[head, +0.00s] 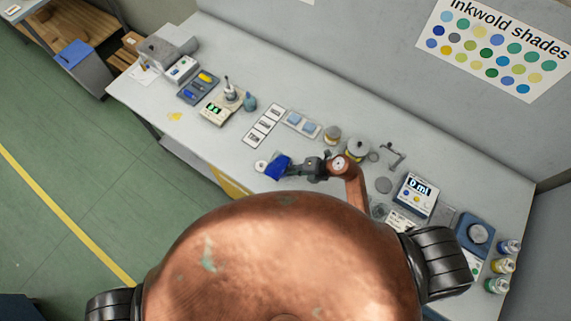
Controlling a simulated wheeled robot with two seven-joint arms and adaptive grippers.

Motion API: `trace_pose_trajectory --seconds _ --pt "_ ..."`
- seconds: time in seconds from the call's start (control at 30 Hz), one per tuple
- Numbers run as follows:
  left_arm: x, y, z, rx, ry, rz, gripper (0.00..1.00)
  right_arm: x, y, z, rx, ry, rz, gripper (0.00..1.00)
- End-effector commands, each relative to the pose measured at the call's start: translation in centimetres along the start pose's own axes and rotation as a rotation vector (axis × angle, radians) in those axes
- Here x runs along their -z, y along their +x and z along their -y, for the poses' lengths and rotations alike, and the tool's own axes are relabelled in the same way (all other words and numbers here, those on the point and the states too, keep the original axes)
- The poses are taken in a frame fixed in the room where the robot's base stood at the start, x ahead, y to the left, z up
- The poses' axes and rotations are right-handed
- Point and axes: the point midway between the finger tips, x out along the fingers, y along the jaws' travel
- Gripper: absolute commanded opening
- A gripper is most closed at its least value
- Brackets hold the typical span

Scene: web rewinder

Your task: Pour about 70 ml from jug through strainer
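A blue vessel, seemingly the jug (277,167), is at the front edge of the bench, left of my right gripper (296,169). The gripper points left and its fingers meet the vessel's right side. It appears shut on it, though the fingers are small and dark. Whether the jug is tilted is hard to tell. A small white round piece (261,166) lies just left of the jug. A device reading "0 ml" (418,190) stands at the right. I cannot make out the strainer for certain; a round metal container (357,147) stands behind my arm. My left gripper is not in view.
White cards (264,126), a tray with pale blue squares (301,124) and a small tin (332,133) lie behind the jug. A bracket-like stand (393,157) is right of the container. Colored bottles (503,266) stand far right. Scale and blue tray (199,87) are left.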

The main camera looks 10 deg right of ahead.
Motion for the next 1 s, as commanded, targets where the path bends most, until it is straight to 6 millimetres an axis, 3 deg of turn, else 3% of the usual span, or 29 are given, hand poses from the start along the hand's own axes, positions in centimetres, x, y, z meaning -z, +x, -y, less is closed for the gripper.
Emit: trace_pose_trajectory --seconds 1.0 --pt "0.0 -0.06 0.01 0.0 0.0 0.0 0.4 0.3 0.53 0.01 -0.025 0.041 -0.038 0.0"
